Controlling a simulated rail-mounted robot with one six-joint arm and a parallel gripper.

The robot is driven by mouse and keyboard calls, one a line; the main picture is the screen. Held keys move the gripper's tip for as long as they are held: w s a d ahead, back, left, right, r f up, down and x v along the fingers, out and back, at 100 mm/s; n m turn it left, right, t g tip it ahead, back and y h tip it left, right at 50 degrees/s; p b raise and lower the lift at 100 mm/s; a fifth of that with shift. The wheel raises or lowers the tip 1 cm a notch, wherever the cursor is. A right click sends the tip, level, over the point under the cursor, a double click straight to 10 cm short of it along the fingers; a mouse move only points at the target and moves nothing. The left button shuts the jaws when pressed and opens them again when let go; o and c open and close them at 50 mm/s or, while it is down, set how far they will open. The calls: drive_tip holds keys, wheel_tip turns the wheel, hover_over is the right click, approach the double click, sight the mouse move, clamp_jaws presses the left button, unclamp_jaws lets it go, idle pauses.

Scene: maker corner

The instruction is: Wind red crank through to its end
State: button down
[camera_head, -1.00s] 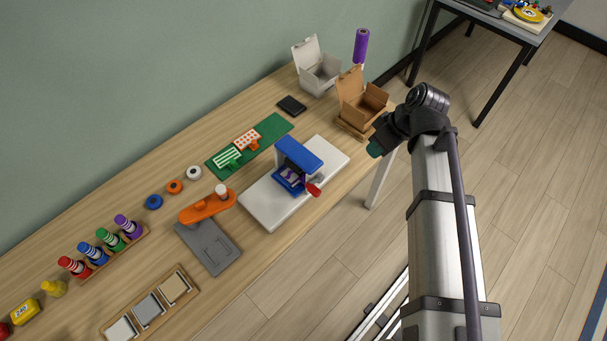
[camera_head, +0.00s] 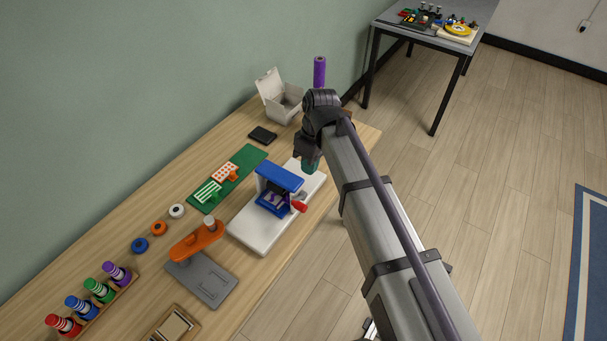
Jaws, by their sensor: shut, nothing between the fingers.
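The red crank (camera_head: 299,206) sticks out at the right side of a small blue press (camera_head: 279,178). The press stands on a white board (camera_head: 254,227) near the table's front edge. My gripper (camera_head: 310,166) is shut and empty, with dark green at its end. In the picture it is above and slightly right of the crank, apart from it, over the right end of the white board. My arm hides most of the brown box behind it.
An orange lever tool (camera_head: 196,240) on a grey base (camera_head: 205,283) stands left of the press. A green mat (camera_head: 231,179) with stamps lies behind. An open white box (camera_head: 281,98) and a purple roll (camera_head: 319,72) stand at the far end.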

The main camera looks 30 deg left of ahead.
sight(302, 205)
drive_tip(key=b+x, duration=1)
drive_tip(key=x, duration=0.1)
drive_tip(key=shift+f, duration=0.3)
drive_tip(key=shift+a+f, duration=0.1)
drive_tip(key=shift+f, duration=0.1)
drive_tip(key=shift+s+r, duration=0.1)
drive_tip(key=shift+s, duration=0.1)
